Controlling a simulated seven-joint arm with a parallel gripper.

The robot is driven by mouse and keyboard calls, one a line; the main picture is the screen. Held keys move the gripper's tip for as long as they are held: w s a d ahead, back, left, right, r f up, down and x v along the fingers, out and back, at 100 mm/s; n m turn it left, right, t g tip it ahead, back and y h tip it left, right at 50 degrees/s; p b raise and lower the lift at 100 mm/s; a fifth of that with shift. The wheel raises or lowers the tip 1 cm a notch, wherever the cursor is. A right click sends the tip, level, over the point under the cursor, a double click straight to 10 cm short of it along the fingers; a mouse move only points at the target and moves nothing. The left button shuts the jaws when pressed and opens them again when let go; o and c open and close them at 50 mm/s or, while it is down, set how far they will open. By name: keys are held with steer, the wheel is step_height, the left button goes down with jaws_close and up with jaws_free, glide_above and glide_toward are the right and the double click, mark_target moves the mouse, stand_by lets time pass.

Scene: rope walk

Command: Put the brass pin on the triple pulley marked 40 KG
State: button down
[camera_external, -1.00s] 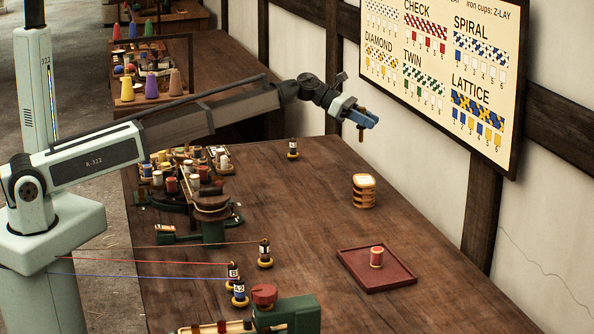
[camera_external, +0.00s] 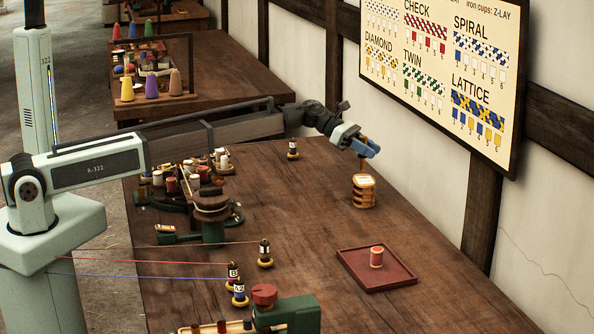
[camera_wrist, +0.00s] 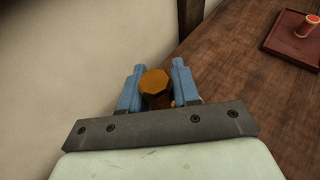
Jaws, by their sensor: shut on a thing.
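My gripper (camera_external: 366,149) is shut on the brass pin, beside the wall at the far right of the bench. In the wrist view the blue fingers (camera_wrist: 158,72) flank the pin's faceted golden-brown head (camera_wrist: 154,81). In the external view the lower end of the pin (camera_external: 361,164) points down from the fingers, roughly upright. The pulley, a pale wooden stack of discs (camera_external: 363,192), stands on the bench just below. Its marking is too small to read. I cannot tell whether the pin's tip touches it. The wrist view does not clearly show the pulley.
A red tray (camera_external: 403,281) with a red-topped spool (camera_external: 376,256) lies nearer the camera; the tray also shows in the wrist view (camera_wrist: 283,40). A small dark bobbin (camera_external: 292,150) stands to the left. The mid-bench is clear.

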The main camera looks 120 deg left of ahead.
steer(key=shift+f, duration=0.85)
steer(key=shift+f, duration=0.1)
steer(key=c, duration=0.8)
jaws_free()
steer(key=shift+s, duration=0.1)
steer(key=v, duration=1.2)
